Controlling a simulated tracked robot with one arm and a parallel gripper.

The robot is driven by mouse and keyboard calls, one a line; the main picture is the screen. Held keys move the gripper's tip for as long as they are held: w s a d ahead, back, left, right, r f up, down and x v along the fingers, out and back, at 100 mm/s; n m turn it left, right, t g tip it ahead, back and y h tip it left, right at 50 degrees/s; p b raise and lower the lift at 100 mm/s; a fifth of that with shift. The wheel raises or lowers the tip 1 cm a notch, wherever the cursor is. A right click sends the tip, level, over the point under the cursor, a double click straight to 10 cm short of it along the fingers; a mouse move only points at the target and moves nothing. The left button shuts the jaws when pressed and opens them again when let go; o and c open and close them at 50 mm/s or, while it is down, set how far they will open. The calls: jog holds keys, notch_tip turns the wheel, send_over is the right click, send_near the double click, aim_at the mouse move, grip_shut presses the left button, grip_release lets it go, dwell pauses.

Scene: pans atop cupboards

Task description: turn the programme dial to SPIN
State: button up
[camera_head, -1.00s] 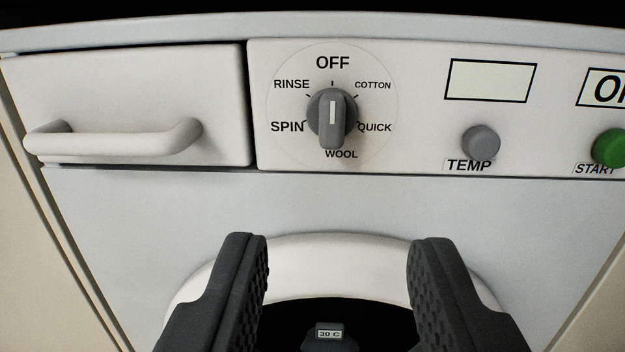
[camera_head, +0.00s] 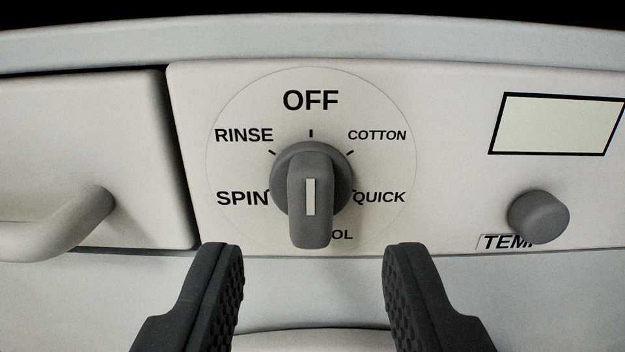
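The programme dial (camera_head: 311,190) is a grey knob with a raised grip bar and a white pointer line, on the white control panel. The bar stands upright, with the white line pointing up toward OFF (camera_head: 311,100). The SPIN label (camera_head: 242,198) is to the left of the dial, with RINSE above it. COTTON and QUICK are on the right, and the WOOL label at lower right is partly hidden by the dial. My gripper (camera_head: 314,270) is open and empty, its two dark fingers below the dial, one to each side, not touching it.
A drawer with a white handle (camera_head: 62,225) is left of the dial panel. A grey TEMP button (camera_head: 539,216) and a blank display (camera_head: 553,124) are to the right. The washer front below the panel is flat, with the white door rim (camera_head: 312,341) at the bottom.

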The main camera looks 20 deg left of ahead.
aim_at(311, 214)
jog(key=shift+x, duration=1.4)
jog(key=shift+w+a+b, duration=0.2)
jog(key=shift+w+b, duration=0.1)
jog(key=shift+w, duration=0.3)
grip_shut()
